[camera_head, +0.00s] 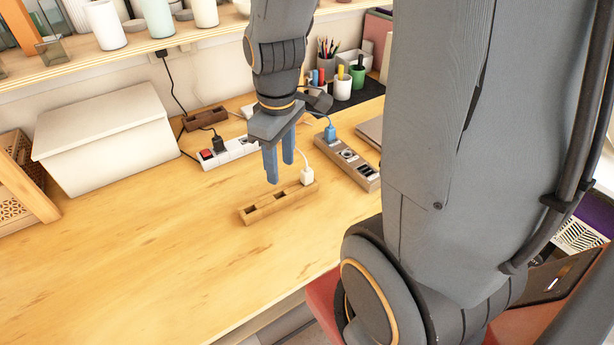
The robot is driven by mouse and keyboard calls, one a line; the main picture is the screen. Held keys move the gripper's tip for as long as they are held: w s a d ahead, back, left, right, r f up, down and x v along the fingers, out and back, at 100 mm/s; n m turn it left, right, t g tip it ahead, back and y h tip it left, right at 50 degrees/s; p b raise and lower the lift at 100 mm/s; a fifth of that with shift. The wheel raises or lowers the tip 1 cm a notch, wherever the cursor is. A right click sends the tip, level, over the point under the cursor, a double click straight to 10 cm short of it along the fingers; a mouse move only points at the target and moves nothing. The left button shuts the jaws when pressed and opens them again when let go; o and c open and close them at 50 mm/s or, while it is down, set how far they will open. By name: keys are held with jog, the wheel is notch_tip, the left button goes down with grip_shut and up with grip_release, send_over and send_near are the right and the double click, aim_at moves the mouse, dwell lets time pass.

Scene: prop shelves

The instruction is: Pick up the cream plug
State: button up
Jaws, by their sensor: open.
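The cream plug (306,175) stands at the right end of a small wooden block with slots (279,203) on the table. A pale cord rises from the plug toward the back. My gripper (279,172) points down over the block, to the left of the plug. Its two blue fingers are apart, with nothing seen between them. The fingertips look a little above the block's middle; the exact gap is hard to tell from this one view.
A white power strip (231,154) with a black plug (217,143) lies behind. A grey-brown strip (340,160) with a blue plug (330,133) lies to the right. A white box (105,140) stands at the left. The front table is clear.

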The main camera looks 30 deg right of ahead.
aim_at(307, 168)
jog(key=w+d+f+n, duration=0.1)
jog(key=d+n, duration=0.1)
jog(key=n, duration=0.2)
jog(key=w+d+f+n+b, duration=0.1)
jog(key=w+d+n, duration=0.1)
jog(key=d+n, duration=0.1)
jog(key=w+d+f+n, duration=0.1)
jog(key=d+n, duration=0.2)
jog(key=n, duration=0.2)
jog(key=shift+w+d+g+b, duration=0.25)
jog(key=shift+w+g+b, duration=0.05)
jog(key=shift+w+g, duration=0.1)
jog(key=shift+d+f, duration=0.1)
jog(key=shift+f, duration=1.3)
jog(key=f, duration=0.1)
jog(key=f+p, duration=0.1)
jog(key=f, duration=0.1)
jog(key=shift+s+d+f, duration=0.25)
jog(key=shift+s+f, duration=0.05)
jog(key=shift+s, duration=0.05)
jog(key=shift+w+f+p, duration=0.1)
jog(key=shift+f+p, duration=0.2)
jog(key=shift+f, duration=0.4)
grip_shut()
